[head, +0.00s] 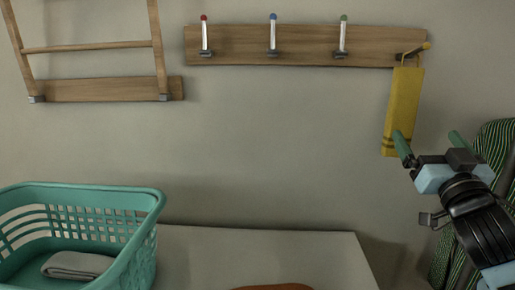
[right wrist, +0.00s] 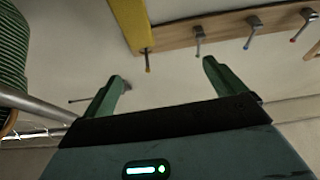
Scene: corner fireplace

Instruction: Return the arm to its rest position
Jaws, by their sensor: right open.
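My right gripper (head: 430,143) is at the right of the head view, with its green fingers apart and nothing between them. In the right wrist view the two fingers (right wrist: 165,82) also stand apart and empty. A yellow cloth-like strip (head: 404,105) hangs by a loop from the yellow-tipped hook (head: 426,47) at the right end of the wooden rack (head: 300,45). The left fingertip overlaps the strip's lower part in the head view; I cannot tell whether they touch. The strip (right wrist: 133,22) shows at the top of the right wrist view. My left gripper is not in view.
A teal basket (head: 150,215) with a folded grey cloth (head: 77,265) stands at lower left on a pale surface (head: 270,262). A wooden drying frame (head: 90,47) is on the wall at upper left. Striped green fabric (head: 497,137) is behind my right arm. The middle wall is clear.

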